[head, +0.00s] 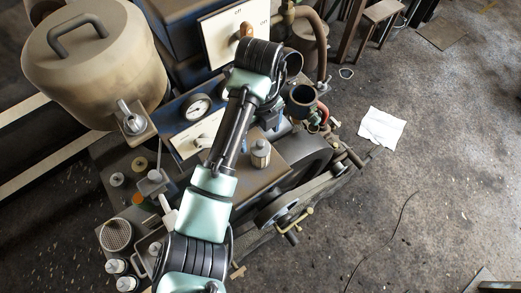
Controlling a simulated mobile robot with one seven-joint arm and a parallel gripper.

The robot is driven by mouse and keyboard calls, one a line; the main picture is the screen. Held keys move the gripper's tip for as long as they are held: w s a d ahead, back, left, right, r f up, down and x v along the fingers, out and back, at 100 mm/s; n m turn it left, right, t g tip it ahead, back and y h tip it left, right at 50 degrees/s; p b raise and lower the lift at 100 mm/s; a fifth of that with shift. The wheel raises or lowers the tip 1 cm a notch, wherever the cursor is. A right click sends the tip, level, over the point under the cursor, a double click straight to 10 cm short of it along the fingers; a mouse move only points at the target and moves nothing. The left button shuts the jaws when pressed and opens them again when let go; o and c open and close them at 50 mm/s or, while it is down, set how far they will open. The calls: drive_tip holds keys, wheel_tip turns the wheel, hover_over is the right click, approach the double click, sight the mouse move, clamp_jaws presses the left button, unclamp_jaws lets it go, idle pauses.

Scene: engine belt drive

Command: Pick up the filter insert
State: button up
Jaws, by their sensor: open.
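A round, tan part with a mesh top (117,235) sits at the lower left of the engine bench and looks like the filter insert, though I cannot be sure. A small grey canister with a knob on top (260,152) stands upright on the engine cover, just right of my arm. My arm reaches up across the middle of the head view and bends at the dark rings near the top. Nothing is visibly held.
A large tan tank (95,55) stands at the upper left. A pressure gauge (197,107) sits beside my arm. An open dark cup (302,101) and pipes stand to its right. A white sheet (381,128) lies on the otherwise mostly clear floor.

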sight(260, 149)
drive_tip(key=shift+w+d+f+p, duration=0.1)
drive_tip(key=shift+f+p, duration=0.4)
drive_tip(key=shift+f, duration=1.5)
drive_tip(key=shift+d+f+p, duration=0.1)
drive_tip(key=shift+f+p, duration=0.4)
drive_tip(key=shift+f, duration=1.5)
drive_tip(key=shift+a, duration=0.1)
drive_tip(key=c, duration=1.6)
